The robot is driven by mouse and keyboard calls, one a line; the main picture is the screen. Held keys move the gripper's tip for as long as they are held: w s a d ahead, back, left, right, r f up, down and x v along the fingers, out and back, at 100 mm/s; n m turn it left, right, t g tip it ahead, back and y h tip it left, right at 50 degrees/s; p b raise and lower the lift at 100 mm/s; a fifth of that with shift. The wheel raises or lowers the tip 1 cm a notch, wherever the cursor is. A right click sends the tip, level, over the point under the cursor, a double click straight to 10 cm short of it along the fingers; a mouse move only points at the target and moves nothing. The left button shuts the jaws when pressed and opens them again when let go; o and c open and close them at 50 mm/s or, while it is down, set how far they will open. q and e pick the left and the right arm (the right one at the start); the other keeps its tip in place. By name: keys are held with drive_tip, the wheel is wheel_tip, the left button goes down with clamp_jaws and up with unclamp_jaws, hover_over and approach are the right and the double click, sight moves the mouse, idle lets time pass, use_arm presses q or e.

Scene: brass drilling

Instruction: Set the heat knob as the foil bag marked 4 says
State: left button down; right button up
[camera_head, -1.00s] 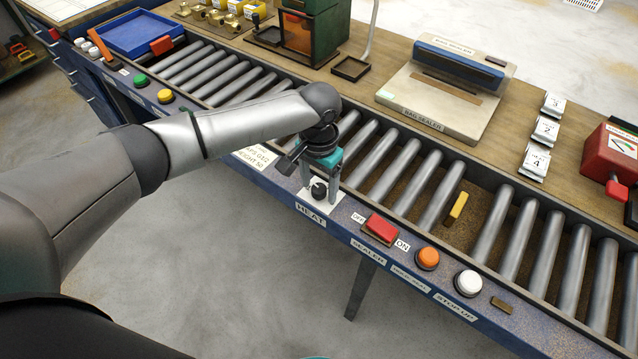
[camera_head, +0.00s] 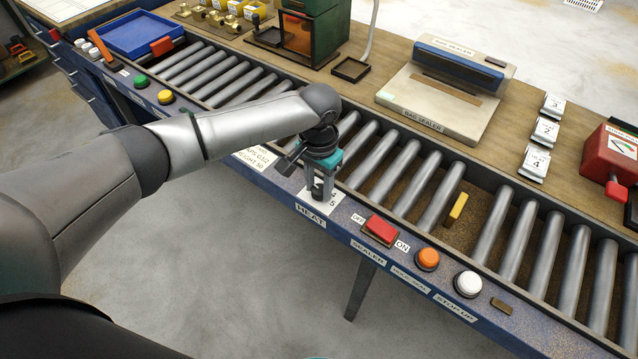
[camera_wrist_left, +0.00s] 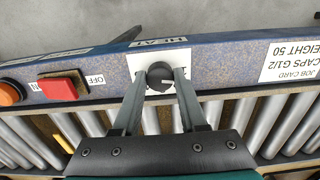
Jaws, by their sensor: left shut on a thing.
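The black heat knob (camera_head: 317,189) sits on a white dial plate above the HEAT label (camera_head: 311,216) on the blue front rail. My left gripper (camera_head: 319,190) points down over it, shut on the knob. In the left wrist view the two fingers close on either side of the knob (camera_wrist_left: 159,77). Most dial numbers are covered; a 5 shows at the right edge of the plate. The foil bag marked 4 (camera_head: 535,164) lies on the wooden bench at the right, below bags 3 and 2. My right gripper is not in view.
Right of the knob are the red sealer switch (camera_head: 380,229), an orange button (camera_head: 427,259) and a white button (camera_head: 468,284). The roller conveyor (camera_head: 400,180) runs behind the rail. The bag sealer (camera_head: 445,95) stands on the bench. A job card (camera_head: 258,156) is left of the knob.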

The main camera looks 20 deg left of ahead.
use_arm(q)
drive_tip(key=shift+r+m+p, duration=0.15)
drive_tip(key=shift+m+p, duration=0.75)
drive_tip(key=shift+p, duration=0.2)
drive_tip(key=m+p, duration=0.2)
drive_tip(key=shift+m, duration=0.3)
drive_tip(key=m+p, duration=0.1)
drive_tip(key=m, duration=0.1)
drive_tip(key=shift+m+p, duration=0.35)
drive_tip(key=shift+m, duration=0.05)
drive_tip(key=m+p, duration=0.1)
drive_tip(key=m, duration=0.1)
drive_tip(key=shift+m, duration=0.3)
drive_tip(key=m, duration=0.2)
drive_tip(key=shift+m, duration=0.4)
drive_tip(key=m, duration=0.3)
drive_tip(key=shift+m+p, duration=0.3)
drive_tip(key=shift+p, duration=0.1)
drive_tip(key=m, duration=0.3)
drive_tip(key=shift+m, duration=2.1)
